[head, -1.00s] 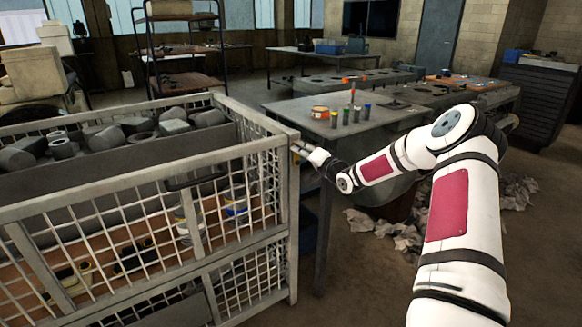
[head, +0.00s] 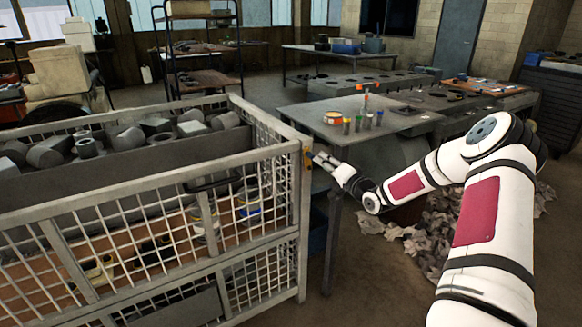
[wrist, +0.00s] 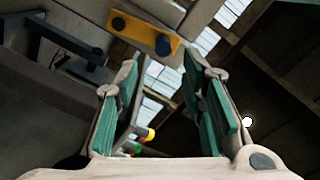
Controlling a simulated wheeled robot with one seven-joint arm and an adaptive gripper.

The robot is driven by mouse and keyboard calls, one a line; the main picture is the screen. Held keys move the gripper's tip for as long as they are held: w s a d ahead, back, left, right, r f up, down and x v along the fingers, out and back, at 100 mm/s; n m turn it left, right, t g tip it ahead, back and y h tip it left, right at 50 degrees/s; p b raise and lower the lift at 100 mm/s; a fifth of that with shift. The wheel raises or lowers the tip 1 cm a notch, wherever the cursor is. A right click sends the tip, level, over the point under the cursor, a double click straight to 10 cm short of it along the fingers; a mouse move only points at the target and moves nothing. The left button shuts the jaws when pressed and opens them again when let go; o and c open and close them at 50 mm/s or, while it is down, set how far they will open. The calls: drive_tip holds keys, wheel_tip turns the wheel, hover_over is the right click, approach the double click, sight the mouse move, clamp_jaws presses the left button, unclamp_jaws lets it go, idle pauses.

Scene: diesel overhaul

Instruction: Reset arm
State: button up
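My arm reaches in from the right in the head view, bent at the elbow. My gripper (head: 319,158) is beside the near right corner post of the wire crate (head: 302,215), in front of the grey table (head: 400,122). In the wrist view my gripper (wrist: 160,75) shows two fingers with green pads, spread apart, with nothing held between them. Beyond the fingertips is a yellow plate (wrist: 142,30) with dark knobs on a grey bar. Whether a finger touches the post I cannot tell.
The crate holds several grey metal parts on its upper level and cans (head: 247,205) below. Small coloured containers (head: 358,123) stand on the table. Crumpled rags (head: 440,225) lie on the floor behind my arm. A shelf rack (head: 200,50) stands at the back.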

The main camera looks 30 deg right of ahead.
drive_tip(key=s+a+r+n+g+h+p, duration=0.2)
drive_tip(key=s+a+r+n+g, duration=0.3)
drive_tip(key=a+r, duration=0.4)
drive_tip(key=s+a+r+n+g+h+p, duration=0.1)
drive_tip(key=s+a+r+n+g, duration=0.25)
drive_tip(key=s+a+r, duration=0.55)
drive_tip(key=s+a+r+g+p, duration=0.1)
drive_tip(key=s+a, duration=0.4)
drive_tip(key=s, duration=0.6)
drive_tip(key=s+a+r+n+g+y+p, duration=0.1)
drive_tip(key=s+a, duration=0.4)
drive_tip(key=s, duration=0.6)
drive_tip(key=s+a+r+n+g+y+p, duration=0.1)
drive_tip(key=s+a, duration=0.4)
drive_tip(key=s, duration=0.6)
drive_tip(key=shift+s+a+r+g, duration=0.2)
drive_tip(key=shift+s+r+g, duration=0.2)
drive_tip(key=shift+r+g, duration=0.65)
drive_tip(key=shift+f+n, duration=0.15)
drive_tip(key=shift+n, duration=0.1)
